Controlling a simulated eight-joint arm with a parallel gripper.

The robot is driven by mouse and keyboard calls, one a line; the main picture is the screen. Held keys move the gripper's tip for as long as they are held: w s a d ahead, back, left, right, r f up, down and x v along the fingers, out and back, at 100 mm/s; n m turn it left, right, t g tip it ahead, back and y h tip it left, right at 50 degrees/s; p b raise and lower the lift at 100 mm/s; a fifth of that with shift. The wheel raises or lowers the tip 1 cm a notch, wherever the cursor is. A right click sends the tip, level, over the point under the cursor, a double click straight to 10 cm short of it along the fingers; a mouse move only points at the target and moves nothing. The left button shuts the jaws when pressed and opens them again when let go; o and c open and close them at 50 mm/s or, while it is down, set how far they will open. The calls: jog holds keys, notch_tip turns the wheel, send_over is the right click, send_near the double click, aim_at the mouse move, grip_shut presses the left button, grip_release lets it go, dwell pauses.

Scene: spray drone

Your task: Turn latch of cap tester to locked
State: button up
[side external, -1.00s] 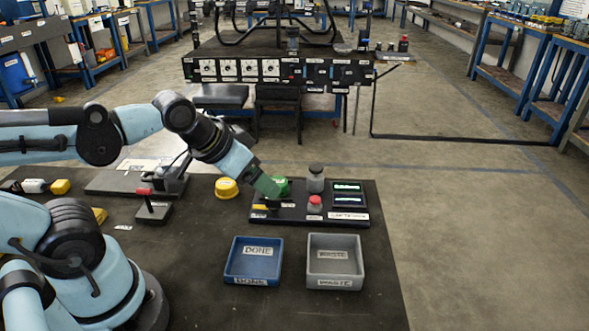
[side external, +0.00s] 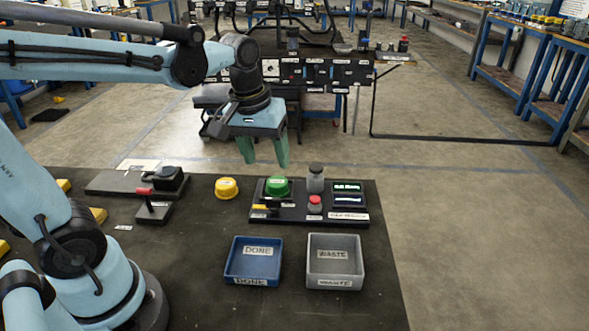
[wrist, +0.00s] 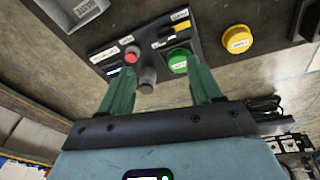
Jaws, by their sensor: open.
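The cap tester (side external: 292,215) is a black panel on the table, with a green cap (side external: 277,187) seated at its back left. Its latch has a yellow handle (side external: 260,207) at the front left, lying roughly flat along the panel; the handle also shows in the wrist view (wrist: 182,26). Small labels beside it are too small to read. A red button (side external: 315,204), a grey cylinder (side external: 316,178) and two lit displays (side external: 347,193) are on the right. My gripper (side external: 266,164) is open and empty, raised above and behind the tester, touching nothing.
A yellow cap (side external: 226,188) stands left of the tester. A blue DONE tray (side external: 252,281) and grey WASTE tray (side external: 334,281) lie in front. The air around my gripper is clear.

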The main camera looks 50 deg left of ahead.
aim_at(273, 199)
jog(key=f+n, duration=0.1)
jog(key=f, duration=0.3)
jog(key=w+a+f+n+g, duration=0.1)
jog(key=f, duration=0.3)
jog(key=w+f+g, duration=0.1)
jog(key=f, duration=0.3)
jog(key=shift+w+a+f+n, duration=0.15)
jog(key=shift+a+f+n, duration=0.1)
jog(key=shift+n, duration=0.15)
jog(key=c, duration=1)
jog(key=shift+c, duration=0.2)
